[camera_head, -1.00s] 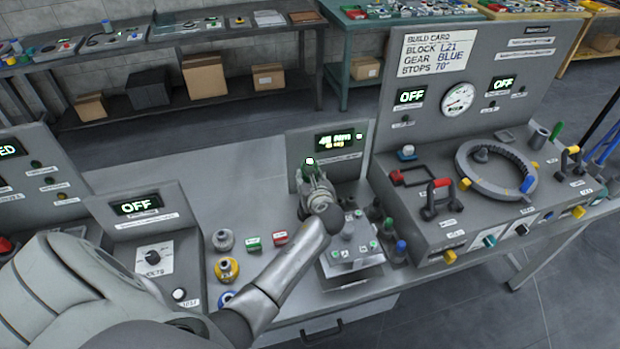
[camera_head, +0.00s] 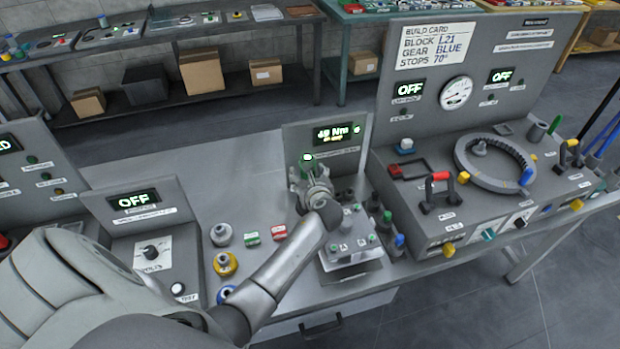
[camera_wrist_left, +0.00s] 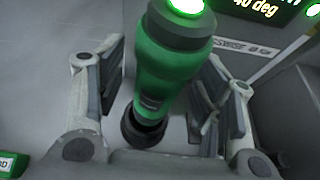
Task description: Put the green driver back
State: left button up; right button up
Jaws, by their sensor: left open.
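The green driver (camera_wrist_left: 170,60) stands between the fingers of my left gripper (camera_wrist_left: 160,85) in the left wrist view. It has a green body, a dark collar and a lit green top; a dark ring shows at its lower end. The fingers are open on both sides, with gaps visible. In the head view only the driver's lit top (camera_head: 308,157) shows clearly above my left gripper (camera_head: 312,180), in front of a small panel with a lit display (camera_head: 337,134). The gripper hides the rest. My right gripper is not in view.
A small grey stand (camera_head: 350,257) is just right of my left forearm. Green-topped (camera_head: 388,217) and blue-topped (camera_head: 399,241) pieces stand beside it. The large console (camera_head: 430,190) is at right. Small parts, including a yellow one (camera_head: 226,264), lie left of the forearm. The bench behind them is clear.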

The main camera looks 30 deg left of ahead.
pick_arm(q)
jog(key=v, duration=1.2)
